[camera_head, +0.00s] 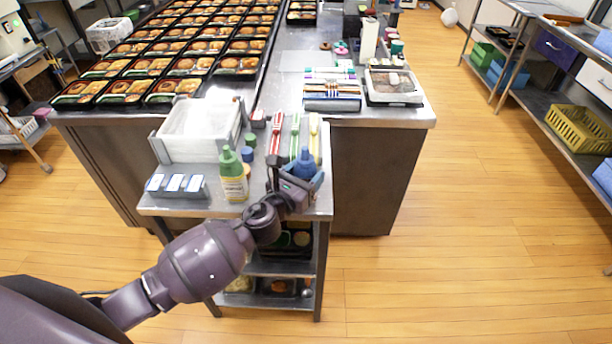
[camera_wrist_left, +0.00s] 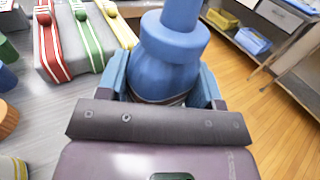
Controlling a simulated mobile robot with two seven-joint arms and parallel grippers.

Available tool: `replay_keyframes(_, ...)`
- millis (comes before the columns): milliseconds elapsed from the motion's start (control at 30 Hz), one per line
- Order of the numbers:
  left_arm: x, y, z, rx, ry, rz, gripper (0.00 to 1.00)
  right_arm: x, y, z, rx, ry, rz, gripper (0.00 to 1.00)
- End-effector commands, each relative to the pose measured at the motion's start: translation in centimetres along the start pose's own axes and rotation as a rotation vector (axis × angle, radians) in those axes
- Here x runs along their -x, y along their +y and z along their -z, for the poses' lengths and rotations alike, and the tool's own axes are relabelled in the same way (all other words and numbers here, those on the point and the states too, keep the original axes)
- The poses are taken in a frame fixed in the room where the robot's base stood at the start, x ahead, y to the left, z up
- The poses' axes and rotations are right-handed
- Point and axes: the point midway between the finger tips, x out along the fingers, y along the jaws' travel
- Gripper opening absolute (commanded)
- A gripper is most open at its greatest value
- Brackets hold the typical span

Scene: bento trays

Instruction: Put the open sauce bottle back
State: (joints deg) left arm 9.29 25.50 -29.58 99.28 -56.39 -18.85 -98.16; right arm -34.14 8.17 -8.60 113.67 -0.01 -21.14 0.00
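A blue sauce bottle (camera_head: 305,161) with a narrow nozzle is upright at the right end of the small steel side table (camera_head: 321,205). My left gripper (camera_head: 302,178) is around it, with a finger on each side. In the left wrist view the blue bottle (camera_wrist_left: 168,62) fills the space between the blue fingers (camera_wrist_left: 165,88). Its base is hidden, so I cannot tell whether it touches the table. A green-topped bottle with a pale label (camera_head: 234,183) stands to the left. My right gripper is not in view.
A white bin (camera_head: 200,130) and a grey block with several labels (camera_head: 176,186) are further left. Rows of filled bento trays (camera_head: 185,65) cover the long counter behind.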

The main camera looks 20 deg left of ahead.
Motion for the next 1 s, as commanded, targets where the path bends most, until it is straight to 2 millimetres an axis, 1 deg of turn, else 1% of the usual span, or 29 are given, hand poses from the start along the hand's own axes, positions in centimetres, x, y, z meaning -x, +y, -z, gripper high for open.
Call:
replay_keyframes(200, -0.03, 0.02, -0.21, -0.001, -0.003, 0.0, 0.55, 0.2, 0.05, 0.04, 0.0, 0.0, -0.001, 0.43)
replay_keyframes(367, -0.03, 0.01, 0.2, -0.001, -0.002, 0.0, 0.55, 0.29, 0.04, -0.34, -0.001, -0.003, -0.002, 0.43)
replay_keyframes(400, -0.02, 0.02, 0.22, -0.001, -0.002, 0.0, 0.63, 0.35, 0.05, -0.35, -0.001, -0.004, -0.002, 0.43)
replay_keyframes(467, -0.02, 0.02, 0.15, -0.001, -0.002, 0.0, 0.72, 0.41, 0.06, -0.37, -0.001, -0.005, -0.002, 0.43)
replay_keyframes(500, -0.02, 0.02, 0.14, -0.001, -0.002, 0.0, 0.78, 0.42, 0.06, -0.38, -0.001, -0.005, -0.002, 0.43)
replay_keyframes(533, -0.02, 0.01, 0.14, -0.001, -0.002, 0.0, 0.83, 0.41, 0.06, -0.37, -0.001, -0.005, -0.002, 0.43)
replay_keyframes(567, -0.02, 0.02, 0.14, -0.001, -0.002, 0.0, 0.85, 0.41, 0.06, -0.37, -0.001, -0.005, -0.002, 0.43)
replay_keyframes(767, -0.02, 0.01, 0.14, -0.001, -0.002, 0.0, 0.85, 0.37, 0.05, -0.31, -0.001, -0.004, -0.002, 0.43)
replay_keyframes(900, -0.02, 0.01, -0.24, -0.001, -0.003, 0.0, 0.85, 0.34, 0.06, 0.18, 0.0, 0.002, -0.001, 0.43)
replay_keyframes(933, 0.08, 0.02, -0.32, 0.0, -0.002, 0.0, 0.85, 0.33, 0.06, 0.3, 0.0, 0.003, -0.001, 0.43)
replay_keyframes(1000, 0.96, 0.03, -0.08, 0.0, 0.0, 0.0, 0.85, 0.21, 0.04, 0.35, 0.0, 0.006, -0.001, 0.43)
